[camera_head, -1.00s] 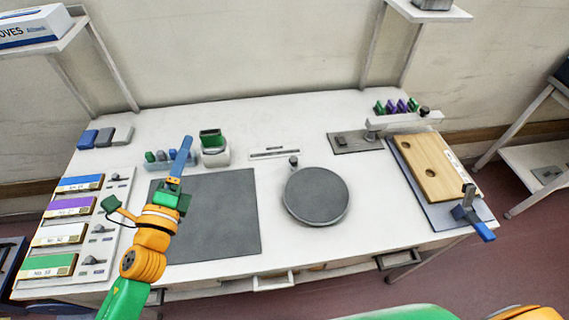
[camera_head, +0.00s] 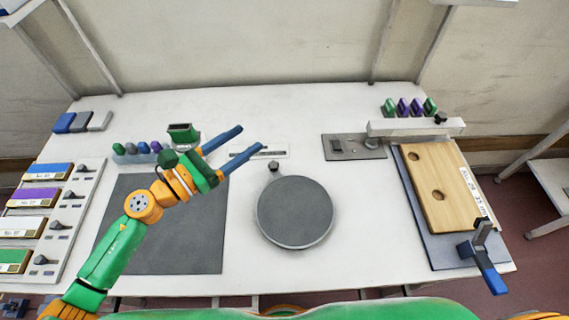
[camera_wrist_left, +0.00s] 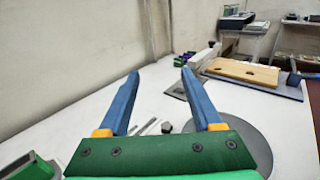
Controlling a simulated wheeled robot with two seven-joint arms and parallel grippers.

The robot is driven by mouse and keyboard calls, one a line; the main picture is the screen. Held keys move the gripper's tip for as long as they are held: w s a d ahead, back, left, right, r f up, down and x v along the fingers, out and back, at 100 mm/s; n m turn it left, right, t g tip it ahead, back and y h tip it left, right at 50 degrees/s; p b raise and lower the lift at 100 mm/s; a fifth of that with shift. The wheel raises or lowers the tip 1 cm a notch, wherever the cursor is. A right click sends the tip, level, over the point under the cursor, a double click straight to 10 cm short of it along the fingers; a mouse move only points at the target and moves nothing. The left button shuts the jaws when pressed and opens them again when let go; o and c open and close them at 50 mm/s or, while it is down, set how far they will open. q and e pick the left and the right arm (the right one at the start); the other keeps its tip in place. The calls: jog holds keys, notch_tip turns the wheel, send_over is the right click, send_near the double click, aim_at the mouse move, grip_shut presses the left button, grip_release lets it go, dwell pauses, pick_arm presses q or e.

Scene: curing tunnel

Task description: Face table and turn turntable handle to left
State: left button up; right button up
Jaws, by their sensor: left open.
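The round grey turntable (camera_head: 295,212) lies on the white table (camera_head: 270,105), right of its middle mat. Its handle, a small dark knob (camera_head: 273,167), stands at the turntable's far edge, slightly left. In the left wrist view the knob (camera_wrist_left: 166,127) shows low between the fingers, with the turntable (camera_wrist_left: 255,145) partly hidden behind the right finger and the gripper body. My left gripper (camera_head: 251,139) is open and empty above the table, its two blue fingers pointing right and away, left of and beyond the knob, not touching it. My right gripper is not in view.
A dark mat (camera_head: 165,235) lies left of the turntable. A wooden board (camera_head: 447,185) with a blue-handled clamp (camera_head: 487,265) is at the right.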

pick_arm(q)
notch_tip(320, 180, down, 7)
jog(key=s+a+b, duration=0.1)
jog(key=b, duration=1.5)
send_near(269, 168)
jog(key=shift+w+d+f, duration=0.25)
jog(key=shift+w+d, duration=0.3)
jog(key=shift+d, duration=0.35)
jog(key=shift+w+d+r+p, duration=0.55)
jog(key=shift+w+d+p, duration=0.15)
jog(key=shift+d, duration=0.1)
jog(key=x, duration=0.5)
jog(key=shift+f, duration=0.2)
grip_shut()
